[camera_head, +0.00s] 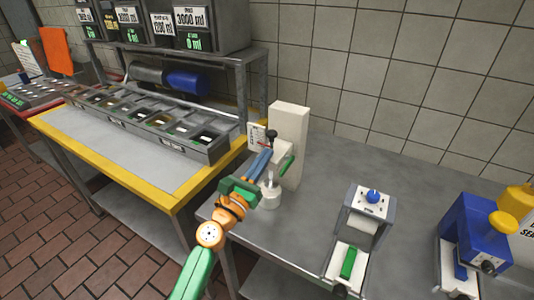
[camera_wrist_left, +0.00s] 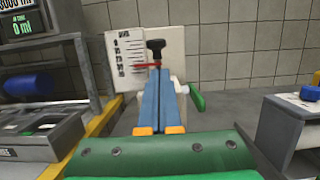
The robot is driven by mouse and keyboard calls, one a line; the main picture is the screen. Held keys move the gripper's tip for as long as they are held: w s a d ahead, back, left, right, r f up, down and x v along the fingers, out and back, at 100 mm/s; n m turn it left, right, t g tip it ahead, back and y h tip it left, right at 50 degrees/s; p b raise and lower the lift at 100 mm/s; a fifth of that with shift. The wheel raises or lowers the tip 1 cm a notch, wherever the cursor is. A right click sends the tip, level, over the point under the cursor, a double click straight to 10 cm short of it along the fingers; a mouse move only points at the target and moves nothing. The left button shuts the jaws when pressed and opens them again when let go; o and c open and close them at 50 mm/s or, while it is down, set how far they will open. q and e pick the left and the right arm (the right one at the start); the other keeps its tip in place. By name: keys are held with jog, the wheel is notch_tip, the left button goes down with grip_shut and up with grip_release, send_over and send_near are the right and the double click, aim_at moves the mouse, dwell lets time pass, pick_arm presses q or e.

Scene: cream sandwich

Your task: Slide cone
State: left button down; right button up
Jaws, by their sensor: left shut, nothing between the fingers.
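A white upright device (camera_head: 289,135) stands near the left end of the grey table. It carries a scale card (camera_head: 256,135), a black knob (camera_head: 271,134) and a green handle (camera_head: 285,165). A small white cone-like piece (camera_head: 270,183) stands at its foot, partly beside my left gripper (camera_head: 263,156). The left gripper's blue fingers are shut with nothing between them and point at the device, just below the knob. In the left wrist view the fingertips (camera_wrist_left: 159,72) overlap the device's front beneath the black knob (camera_wrist_left: 156,46); I cannot tell whether they touch. My right gripper is not in view.
A grey box device with a blue knob (camera_head: 373,195) and a blue machine with a yellow knob (camera_head: 478,232) stand to the right. A compartment tray (camera_head: 150,120) lies on the yellow-edged table at left. The grey table (camera_head: 325,170) is clear between devices.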

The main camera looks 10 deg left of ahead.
aim_at(270, 136)
pick_arm(q)
jog(key=shift+w+d+r, duration=0.15)
jog(key=shift+w+d, duration=0.1)
jog(key=shift+w, duration=0.4)
notch_tip(270, 136, up, 4)
jog(key=p, duration=0.4)
jog(key=shift+r, duration=0.2)
jog(key=shift+f, duration=0.2)
